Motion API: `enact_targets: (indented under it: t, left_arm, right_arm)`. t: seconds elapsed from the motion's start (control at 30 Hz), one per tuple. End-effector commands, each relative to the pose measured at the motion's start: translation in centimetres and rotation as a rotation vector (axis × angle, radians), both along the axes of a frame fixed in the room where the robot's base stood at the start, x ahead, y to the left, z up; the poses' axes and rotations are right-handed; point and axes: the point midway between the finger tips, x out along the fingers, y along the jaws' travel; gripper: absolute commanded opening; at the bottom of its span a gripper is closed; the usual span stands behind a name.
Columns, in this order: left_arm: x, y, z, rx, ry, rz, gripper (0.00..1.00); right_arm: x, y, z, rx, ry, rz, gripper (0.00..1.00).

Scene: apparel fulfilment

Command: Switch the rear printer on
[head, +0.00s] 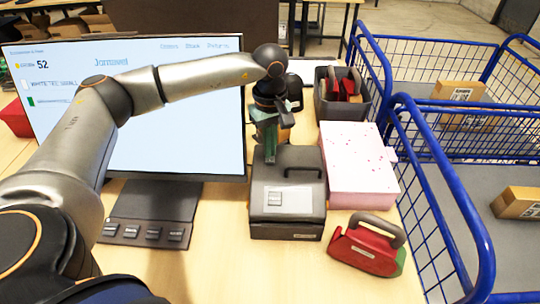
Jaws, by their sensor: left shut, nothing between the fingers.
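A dark grey boxy device with a pale label, which looks like a printer (258,224), stands on the table right of the monitor. Its raised back part has a handle-like shape; I cannot tell whether this is a second printer behind. My left gripper (269,148) comes down at the left rear of it, pointing downward, shut and empty. A green part shows at the fingers. I cannot tell whether the fingertips touch the device. No power switch is clearly visible. My right gripper is out of view.
The monitor (190,130) stands behind my left arm. A pink speckled box (357,165) and a red-green tape dispenser (365,250) sit to the right. A dark bin (341,108) with red items is behind. Blue wire carts (475,240) border the table's right side.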

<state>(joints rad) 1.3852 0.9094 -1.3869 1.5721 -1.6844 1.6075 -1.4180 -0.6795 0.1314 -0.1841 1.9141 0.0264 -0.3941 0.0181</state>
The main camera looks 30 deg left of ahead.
Motion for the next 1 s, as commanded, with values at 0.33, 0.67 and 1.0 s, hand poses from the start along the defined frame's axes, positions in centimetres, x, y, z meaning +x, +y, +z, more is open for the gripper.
enact_targets:
  t: [0.33, 0.67, 1.0]
  left_arm:
    - [0.0, 0.01, -0.02, 0.0, 0.0, 0.0, 0.0]
    - [0.0, 0.0, -0.47, 0.0, 0.0, 0.0, 0.0]
    - [0.01, 0.0, -0.98, 0.0, 0.0, 0.0, 0.0]
  right_arm:
    - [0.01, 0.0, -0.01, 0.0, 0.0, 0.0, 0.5]
    - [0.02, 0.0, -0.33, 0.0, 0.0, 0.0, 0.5]
    - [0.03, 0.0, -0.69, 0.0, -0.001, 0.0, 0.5]
